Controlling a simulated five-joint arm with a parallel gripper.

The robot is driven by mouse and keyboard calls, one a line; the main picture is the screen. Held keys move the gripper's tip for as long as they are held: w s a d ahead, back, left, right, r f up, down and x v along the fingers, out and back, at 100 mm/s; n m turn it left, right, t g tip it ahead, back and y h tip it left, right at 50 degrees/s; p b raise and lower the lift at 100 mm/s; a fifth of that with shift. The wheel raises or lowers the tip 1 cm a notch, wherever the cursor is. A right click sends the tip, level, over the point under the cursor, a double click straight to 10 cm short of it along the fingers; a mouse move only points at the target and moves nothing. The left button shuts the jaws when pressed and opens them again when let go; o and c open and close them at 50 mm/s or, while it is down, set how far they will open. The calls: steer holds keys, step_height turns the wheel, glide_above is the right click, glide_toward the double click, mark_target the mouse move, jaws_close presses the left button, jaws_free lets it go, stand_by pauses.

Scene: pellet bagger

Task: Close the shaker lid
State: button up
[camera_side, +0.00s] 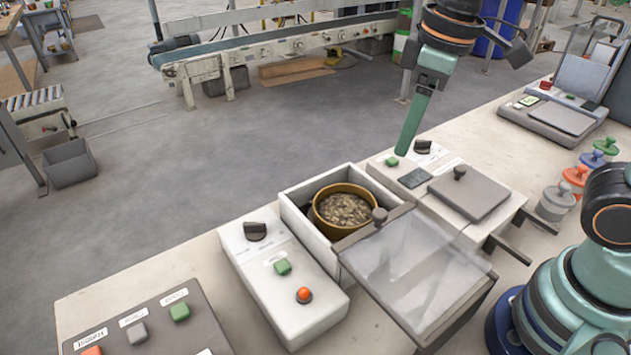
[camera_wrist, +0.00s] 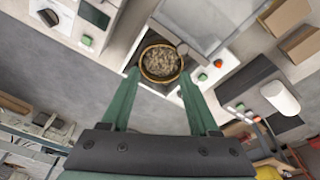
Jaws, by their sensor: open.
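The shaker is a white open-topped box (camera_side: 294,213) with a brown-rimmed round bowl (camera_side: 328,226) of grey-brown pellets inside. Its clear lid (camera_side: 425,270) lies off to the front right of the opening, leaving the bowl uncovered. My gripper (camera_side: 403,152) hangs above and behind the box, fingers pointing down, apart from the lid and knob.
A neighbouring unit has a grey plate lid (camera_side: 470,194) with its own knob, in place. A white control box (camera_side: 284,275) with a dark dial, green button and red button stands left of the shaker. Coloured knobbed pots (camera_side: 575,175) and a scale (camera_side: 552,121) are at right.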

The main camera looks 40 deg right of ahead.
mark_target(380, 212)
steer(key=a+n+g, duration=0.2)
steer(key=a+n, duration=0.1)
steer(key=a, duration=0.1)
steer(key=shift+h, duration=0.3)
steer(key=f, duration=1.1)
steer(key=shift+s+a+f, duration=0.15)
steer(key=shift+s+f, duration=0.2)
steer(key=shift+s, duration=0.05)
jaws_close()
stand_by(0.5)
